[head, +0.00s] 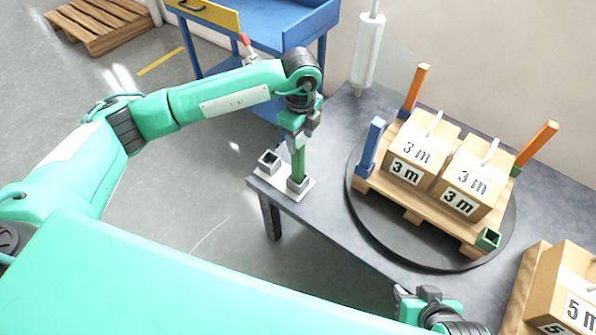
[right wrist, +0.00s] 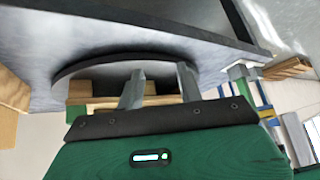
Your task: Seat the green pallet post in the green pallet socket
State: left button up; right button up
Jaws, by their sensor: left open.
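The green pallet post (head: 299,166) stands upright in a grey holder on a white plate at the table's left corner. My left gripper (head: 299,134) is open at the top of the post, pointing down; I cannot tell whether its fingers touch it. The green pallet socket (head: 488,239) is at the near corner of the wooden pallet (head: 420,209), with a dark, empty opening. My right gripper (head: 409,294) is low at the table's front edge, far from the post. In the right wrist view its two fingers (right wrist: 159,92) are apart with nothing between them.
The pallet sits on a black round turntable (head: 377,229) and carries labelled boxes (head: 407,173). A blue post (head: 370,149) and two orange posts (head: 415,90) stand at its other corners. An empty grey holder (head: 269,160) is beside the post. More boxes (head: 570,296) are at right.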

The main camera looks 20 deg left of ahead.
aim_at(298, 144)
pick_arm(q)
jog(key=f, duration=0.5)
jog(key=shift+s+a+b, duration=0.1)
jog(key=shift+a+b, duration=0.15)
jog(key=shift+b, duration=0.05)
grip_shut()
